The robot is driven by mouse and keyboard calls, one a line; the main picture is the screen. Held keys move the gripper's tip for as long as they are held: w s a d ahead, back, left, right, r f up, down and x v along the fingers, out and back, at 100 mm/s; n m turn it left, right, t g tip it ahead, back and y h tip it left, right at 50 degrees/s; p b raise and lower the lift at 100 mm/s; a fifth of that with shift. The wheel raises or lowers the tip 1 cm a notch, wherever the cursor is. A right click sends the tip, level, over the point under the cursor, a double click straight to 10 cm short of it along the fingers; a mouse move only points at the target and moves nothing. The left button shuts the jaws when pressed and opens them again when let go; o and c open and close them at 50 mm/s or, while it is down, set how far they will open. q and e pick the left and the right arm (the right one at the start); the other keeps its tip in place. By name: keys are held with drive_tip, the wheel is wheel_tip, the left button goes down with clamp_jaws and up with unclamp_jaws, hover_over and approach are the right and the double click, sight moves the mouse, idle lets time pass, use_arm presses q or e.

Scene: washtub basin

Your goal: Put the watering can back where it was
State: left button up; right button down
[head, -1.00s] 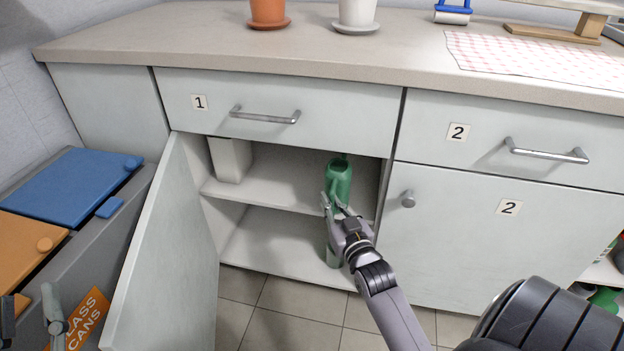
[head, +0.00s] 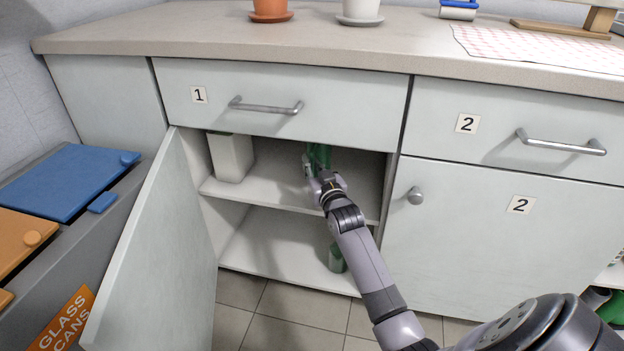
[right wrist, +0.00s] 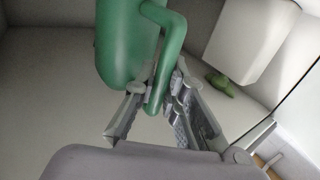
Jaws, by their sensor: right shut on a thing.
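The green watering can (head: 320,153) is inside the open cabinet under drawer 1, at the upper shelf (head: 268,191). My right gripper (head: 310,170) reaches in from the front and hides much of it. In the right wrist view the can's body (right wrist: 122,45) and curved handle (right wrist: 174,28) are close up. My right gripper (right wrist: 158,100) is shut on the lower part of the handle there. I cannot tell whether the can's base touches the shelf. My left gripper is not in view.
A pale box (head: 232,159) stands at the left of the upper shelf. A green item (head: 336,258) stands on the lower shelf. The cabinet door (head: 165,250) hangs open to the left, beside the bins (head: 70,185). Closed cabinet 2 (head: 500,250) is on the right.

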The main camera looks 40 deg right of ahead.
wheel_tip(320, 180, down, 3)
drive_tip(key=shift+r+b, duration=0.15)
drive_tip(key=shift+b, duration=0.9)
drive_tip(key=shift+f, duration=0.25)
drive_tip(key=shift+r, duration=0.1)
drive_tip(key=c, duration=2.1)
unclamp_jaws()
drive_tip(key=shift+f, duration=0.3)
drive_tip(key=o, duration=0.4)
drive_tip(key=shift+o, duration=0.2)
drive_tip(key=shift+r, duration=0.15)
